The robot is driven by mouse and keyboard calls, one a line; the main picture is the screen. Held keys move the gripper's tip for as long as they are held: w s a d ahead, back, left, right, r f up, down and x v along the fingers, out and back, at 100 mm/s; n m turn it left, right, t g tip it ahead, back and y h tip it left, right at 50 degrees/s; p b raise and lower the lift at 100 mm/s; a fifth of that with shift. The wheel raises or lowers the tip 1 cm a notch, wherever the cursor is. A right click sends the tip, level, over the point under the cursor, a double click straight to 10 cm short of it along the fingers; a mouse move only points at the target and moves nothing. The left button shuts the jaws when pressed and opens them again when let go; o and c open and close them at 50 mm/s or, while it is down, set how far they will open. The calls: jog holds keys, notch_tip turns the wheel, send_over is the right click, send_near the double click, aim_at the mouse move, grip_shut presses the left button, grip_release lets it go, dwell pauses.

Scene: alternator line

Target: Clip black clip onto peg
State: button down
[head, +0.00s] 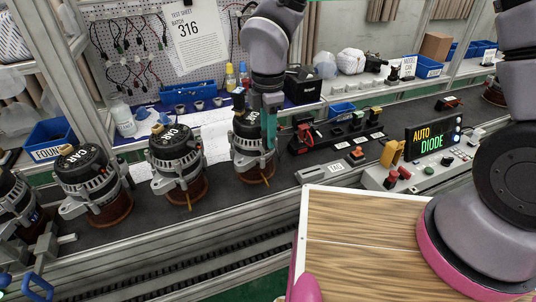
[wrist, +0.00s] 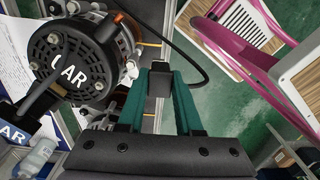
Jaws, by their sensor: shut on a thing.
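In the wrist view, the teal fingers of my gripper (wrist: 160,68) are shut on a small black block, which looks like the black clip (wrist: 159,80). A black lead (wrist: 203,62) curves away from it. The alternator (wrist: 75,65), with a black cap marked CAR, stands to the left of the fingers, apart from the clip. A short orange piece (wrist: 118,18) shows at its edge; I cannot tell whether this is the peg.
More alternators (head: 176,160) stand along the dark conveyor to the left.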

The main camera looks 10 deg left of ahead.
jog(key=shift+r, duration=4.45)
